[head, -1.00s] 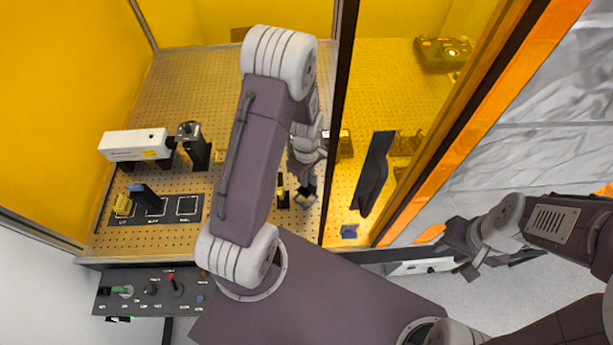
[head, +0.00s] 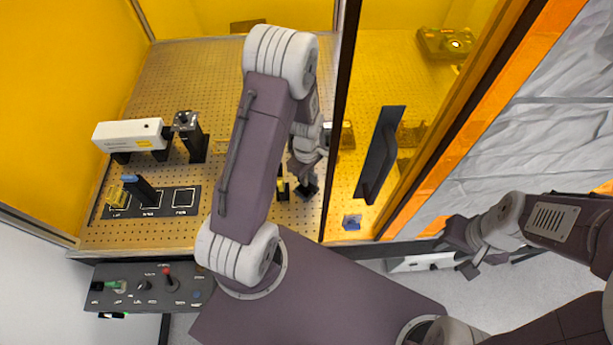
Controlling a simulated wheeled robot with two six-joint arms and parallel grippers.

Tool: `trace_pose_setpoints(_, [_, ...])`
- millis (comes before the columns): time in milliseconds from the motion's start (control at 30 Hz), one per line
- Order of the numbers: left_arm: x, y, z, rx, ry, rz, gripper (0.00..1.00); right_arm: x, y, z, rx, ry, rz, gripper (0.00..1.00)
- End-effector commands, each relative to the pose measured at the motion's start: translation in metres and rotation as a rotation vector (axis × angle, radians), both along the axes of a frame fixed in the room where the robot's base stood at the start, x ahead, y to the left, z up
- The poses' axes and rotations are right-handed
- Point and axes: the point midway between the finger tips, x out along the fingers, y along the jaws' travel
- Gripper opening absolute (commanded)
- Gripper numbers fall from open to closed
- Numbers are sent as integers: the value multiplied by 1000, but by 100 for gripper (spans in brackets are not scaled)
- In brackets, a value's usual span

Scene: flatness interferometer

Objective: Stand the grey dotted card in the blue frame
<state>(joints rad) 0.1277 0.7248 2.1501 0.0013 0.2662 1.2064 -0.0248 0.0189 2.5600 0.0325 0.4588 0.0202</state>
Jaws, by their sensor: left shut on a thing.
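My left gripper (head: 306,189) is low over the perforated bench, mostly behind my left arm's last links. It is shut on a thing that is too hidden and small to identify. I cannot make out the grey dotted card for certain. A small blue piece with a paler middle (head: 352,222) shows through the yellow panel, right of the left gripper and apart from it; it may be the blue frame, but I cannot be sure. My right gripper (head: 458,254) is outside the enclosure at right. Its fingers look apart and empty.
A black post with a blue top (head: 143,188) stands on the dark pad strip (head: 183,201). A white box (head: 130,135) and a dark post mount (head: 190,137) stand behind. A dark door handle (head: 381,155) and the control panel (head: 150,288) are nearby. The bench's back is clear.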

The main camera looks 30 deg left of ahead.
Motion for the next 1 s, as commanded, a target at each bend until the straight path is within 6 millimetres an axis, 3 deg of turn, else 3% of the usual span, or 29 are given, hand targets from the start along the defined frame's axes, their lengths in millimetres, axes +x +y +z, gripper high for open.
trace_pose_setpoints(600, [0, 0, -8, 0, -1, 0, 0, 0, 0, -6, 0, 0, 0, 36])
trace_pose_setpoints(633, [0, 0, -7, 0, -1, 0, 15, 0, 0, -6, 0, 0, 0, 36])
trace_pose_setpoints(700, [0, 0, -7, 0, -1, 0, 35, 0, 0, -5, 0, 0, 0, 36])
trace_pose_setpoints(1000, [0, 0, -7, 0, 0, 0, 35, 0, 0, -5, 0, 0, 0, 36])
